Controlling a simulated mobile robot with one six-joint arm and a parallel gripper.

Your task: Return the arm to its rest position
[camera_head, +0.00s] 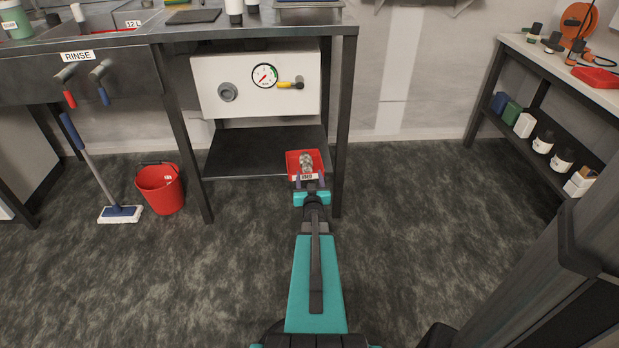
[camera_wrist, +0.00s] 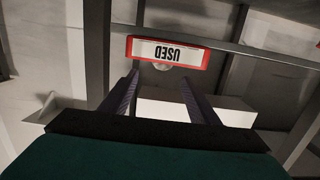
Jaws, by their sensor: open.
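My arm reaches straight forward from the bottom of the head view, low in front of the bench. The tray shows at the right end of the bench's lower shelf and holds small greyish pieces. In the wrist view my gripper (camera_wrist: 160,76) has its two dark fingers spread, with nothing held between them. The tray's label (camera_wrist: 168,52) appears upside down just beyond the fingertips. Whether the fingers touch the tray is unclear.
The metal bench (camera_head: 347,100) has legs on both sides of the lower shelf (camera_head: 245,152). A white gauge panel (camera_head: 215,88) is above it. A red bucket (camera_head: 160,188) and mop (camera_head: 120,213) stand left. A side bench (camera_head: 560,70) is right. Floor between is clear.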

